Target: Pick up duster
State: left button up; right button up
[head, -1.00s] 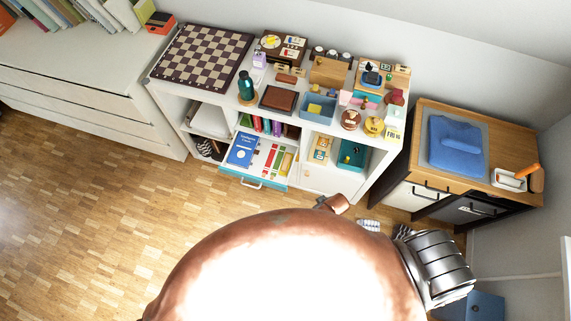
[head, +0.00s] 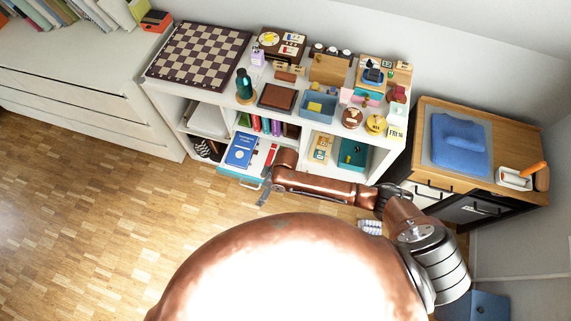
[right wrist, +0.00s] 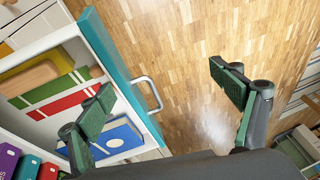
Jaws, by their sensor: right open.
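The open drawer (head: 225,171) has a teal front and sticks out of the white shelf unit. In the right wrist view a rounded wooden piece (right wrist: 30,77) lies in the drawer beside green and red books; it may be the duster, but I cannot tell. My right gripper (head: 265,190) is just in front of the drawer. It is open and empty in the right wrist view (right wrist: 163,98). One finger shows over the drawer's books, the other over the floor, with the drawer handle (right wrist: 149,92) between them in the picture. My left gripper is not in view.
A blue book (head: 242,149) lies in the drawer. The white shelf top holds a chessboard (head: 198,55), a blue bin (head: 318,106) and a teal bottle (head: 244,84). A wooden-topped cabinet (head: 490,105) stands at right. The floor (head: 110,220) at left is clear.

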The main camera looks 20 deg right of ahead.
jog(key=w+d+r+h, duration=0.1)
jog(key=w+d, duration=0.2)
jog(key=d, duration=0.1)
jog(key=w+d+h, duration=0.1)
jog(key=w+d, duration=0.3)
jog(key=w+d+r+h, duration=0.1)
jog(key=w+d, duration=0.2)
jog(key=w, duration=0.1)
jog(key=shift+w+d+r+n+h, duration=0.15)
jog(key=shift+d+r+n+h, duration=0.15)
jog(key=shift+d+r+h, duration=0.1)
jog(key=shift+w+d+f+b, duration=0.1)
jog(key=shift+w+d+b, duration=0.05)
jog(key=shift+d+b, duration=0.15)
notch_tip(320, 180, down, 8)
jog(key=b, duration=0.2)
jog(key=shift+w+r+b, duration=0.15)
jog(key=shift+r+b, duration=0.05)
jog(key=shift+b, duration=0.15)
jog(key=shift+r, duration=0.1)
jog(key=shift+c, duration=0.3)
jog(key=c, duration=1.2)
jog(key=shift+c, duration=0.2)
